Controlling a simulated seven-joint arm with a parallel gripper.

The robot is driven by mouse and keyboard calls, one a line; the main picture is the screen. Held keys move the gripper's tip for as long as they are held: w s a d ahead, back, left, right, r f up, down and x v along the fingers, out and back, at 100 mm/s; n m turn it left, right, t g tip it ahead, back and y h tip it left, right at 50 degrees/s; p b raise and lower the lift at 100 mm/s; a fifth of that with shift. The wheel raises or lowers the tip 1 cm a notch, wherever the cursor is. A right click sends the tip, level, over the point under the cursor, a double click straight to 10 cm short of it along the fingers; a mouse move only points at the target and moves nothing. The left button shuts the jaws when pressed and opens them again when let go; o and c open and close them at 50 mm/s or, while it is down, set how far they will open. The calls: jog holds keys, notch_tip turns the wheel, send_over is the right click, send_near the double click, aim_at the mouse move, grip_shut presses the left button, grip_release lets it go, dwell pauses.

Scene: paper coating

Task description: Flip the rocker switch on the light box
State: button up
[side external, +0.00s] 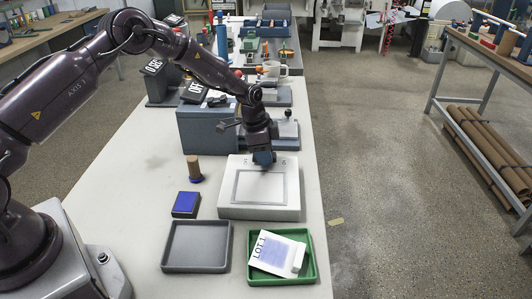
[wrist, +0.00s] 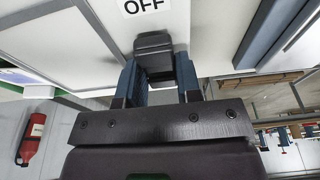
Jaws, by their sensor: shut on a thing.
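The light box (side external: 232,207) is a white box on the bench, with a thin grey frame outline on its top. My gripper (side external: 263,158) points down at the back edge of its top. In the wrist view, my gripper's two blue fingers (wrist: 158,75) are on either side of a dark grey rocker switch (wrist: 153,42) and shut on it. A white label reading OFF (wrist: 146,5) is beside the switch. In the side view the switch is hidden by the gripper, and which way it is tilted cannot be told.
In front are a grey tray (side external: 166,265) and a green tray (side external: 312,275) holding a card marked LOT 1 (side external: 268,252). A blue pad (side external: 186,204) and a wooden-handled stamp (side external: 194,168) are left of the light box. A blue-grey machine (side external: 205,132) with an OFF sign stands behind.

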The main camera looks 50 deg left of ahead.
jog(key=o, duration=0.9)
jog(key=r, duration=0.4)
jog(key=s+a+r, duration=0.1)
jog(key=r, duration=0.3)
jog(key=s+a+r, duration=0.1)
jog(key=r, duration=0.3)
jog(key=shift+r, duration=0.35)
